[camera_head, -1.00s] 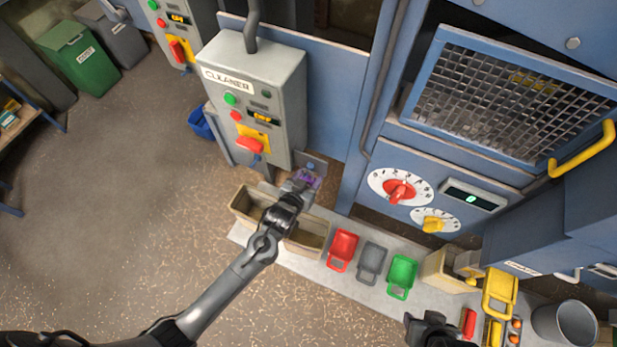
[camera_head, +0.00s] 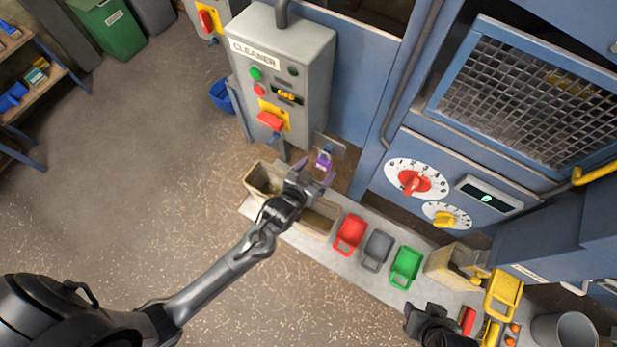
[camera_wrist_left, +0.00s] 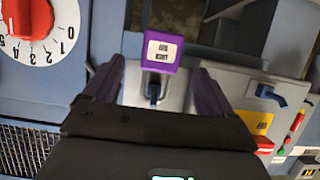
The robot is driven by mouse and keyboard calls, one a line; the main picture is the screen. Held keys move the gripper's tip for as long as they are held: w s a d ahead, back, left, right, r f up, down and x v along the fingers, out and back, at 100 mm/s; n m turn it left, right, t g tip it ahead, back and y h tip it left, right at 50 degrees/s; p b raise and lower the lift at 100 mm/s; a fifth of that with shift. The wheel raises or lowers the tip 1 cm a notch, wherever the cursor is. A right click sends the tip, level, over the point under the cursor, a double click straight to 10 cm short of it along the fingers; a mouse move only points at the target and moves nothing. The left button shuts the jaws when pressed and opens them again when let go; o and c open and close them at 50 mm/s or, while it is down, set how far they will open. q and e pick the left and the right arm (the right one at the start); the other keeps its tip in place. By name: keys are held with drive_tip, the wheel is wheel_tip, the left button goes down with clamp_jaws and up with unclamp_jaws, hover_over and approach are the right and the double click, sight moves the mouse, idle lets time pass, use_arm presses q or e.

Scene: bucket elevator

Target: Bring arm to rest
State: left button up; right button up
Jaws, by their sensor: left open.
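My left gripper (camera_head: 317,173) is open and empty, in front of the grey cleaner control box. A purple padlock (camera_head: 323,160) with a white label hangs at a metal bracket below the box's right side. In the left wrist view the padlock (camera_wrist_left: 160,50) shows ahead, between the two spread dark purple fingers (camera_wrist_left: 155,88), with clear gaps on both sides. My left arm reaches in from the lower left and stays extended.
The cleaner box (camera_head: 285,75) has a red switch handle (camera_head: 270,122). Beige buckets (camera_head: 318,218) stand below my left gripper. The floor at left is mostly clear.

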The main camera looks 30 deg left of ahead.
use_arm(q)
drive_tip(key=s+a+r+g, duration=0.2)
drive_tip(key=s+g, duration=0.1)
drive_tip(key=s, duration=0.4)
drive_tip(key=s+a+r+m+g, duration=0.1)
drive_tip(key=s+a+r+g, duration=0.15)
drive_tip(key=s, duration=0.55)
drive_tip(key=s+a+r+g, duration=0.1)
drive_tip(key=s+g, duration=0.3)
drive_tip(key=s, duration=0.3)
wheel_tip(320, 180, up, 20)
drive_tip(key=p, duration=2)
drive_tip(key=shift+s+a+y, duration=0.2)
drive_tip(key=shift+s+y, duration=0.2)
